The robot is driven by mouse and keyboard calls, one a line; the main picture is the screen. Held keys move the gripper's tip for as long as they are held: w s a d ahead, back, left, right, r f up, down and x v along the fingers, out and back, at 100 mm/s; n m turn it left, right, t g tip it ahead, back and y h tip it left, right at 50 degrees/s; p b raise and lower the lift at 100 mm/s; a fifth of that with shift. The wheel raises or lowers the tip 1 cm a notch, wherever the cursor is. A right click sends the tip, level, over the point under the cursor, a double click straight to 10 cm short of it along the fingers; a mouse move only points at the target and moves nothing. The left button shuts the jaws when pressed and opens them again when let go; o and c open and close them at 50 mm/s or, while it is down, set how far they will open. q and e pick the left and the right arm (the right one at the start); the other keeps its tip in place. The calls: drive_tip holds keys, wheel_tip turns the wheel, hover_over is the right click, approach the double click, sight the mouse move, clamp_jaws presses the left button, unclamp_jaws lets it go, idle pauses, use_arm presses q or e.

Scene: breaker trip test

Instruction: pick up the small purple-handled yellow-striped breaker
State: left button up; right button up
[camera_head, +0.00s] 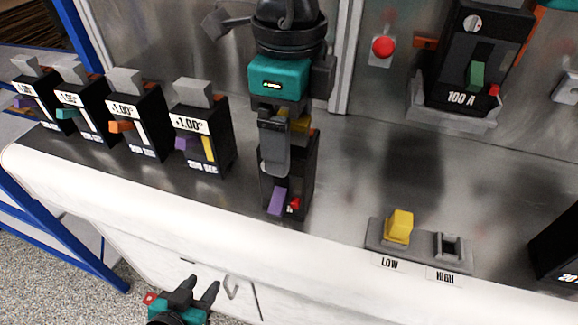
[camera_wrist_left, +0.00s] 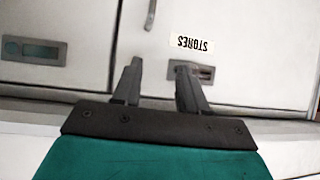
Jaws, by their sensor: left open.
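A small black breaker (camera_head: 303,166) with a purple handle (camera_head: 277,201) and a red button stands on the metal bench, directly under my right gripper (camera_head: 273,165). A bit of yellow shows behind the gripper finger; the rest of its face is hidden. The right gripper points down over its upper part. I cannot tell whether it is shut on it. Another black unit (camera_head: 222,150), with a purple lever, yellow stripe and grey top block, stands to its left. My left gripper (camera_head: 200,284) is low in front of the bench, open and empty; its fingers (camera_wrist_left: 159,70) face the cabinet doors.
Several similar black units, including one with an orange lever (camera_head: 134,142), stand in a row at left. A 100 A breaker (camera_head: 463,70) is on the back panel beside a red button (camera_head: 383,47). A LOW/HIGH fixture (camera_head: 419,247) holds a yellow block (camera_head: 399,226).

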drive_tip(key=shift+r, duration=0.1)
clamp_jaws()
idle(0.5)
